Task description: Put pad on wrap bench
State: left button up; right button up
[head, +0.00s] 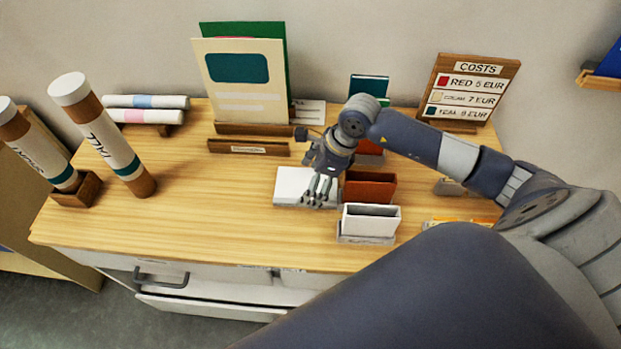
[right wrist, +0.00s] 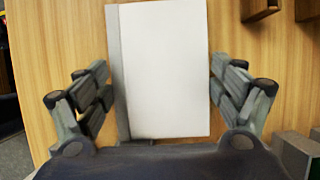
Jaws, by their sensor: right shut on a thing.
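The pad (right wrist: 168,70) is a white block with a grey strip along its left edge in the right wrist view. In the head view the pad (head: 292,184) lies flat at, or very close to, the wooden tabletop (head: 215,215). My right gripper (head: 320,193) comes down over it and partly hides its right side. In the right wrist view the right gripper (right wrist: 163,85) has its fingers on both sides of the pad, shut on it. I cannot tell which surface is the wrap bench. My left gripper is not in view.
A white holder (head: 371,221) and a brown holder (head: 369,187) stand close right of the pad. Cardboard tubes (head: 112,145) stand at the left. A card stand (head: 240,85) and a costs sign (head: 470,88) stand behind. The tabletop left of the pad is clear.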

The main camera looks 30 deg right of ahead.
jog(key=shift+f, duration=0.1)
jog(key=o, duration=1)
jog(key=shift+d+r, duration=0.15)
jog(key=shift+r, duration=0.2)
jog(key=b+v, duration=0.4)
jog(key=v, duration=0.7)
jog(key=shift+s+r, duration=0.15)
jog(key=shift+r, duration=0.1)
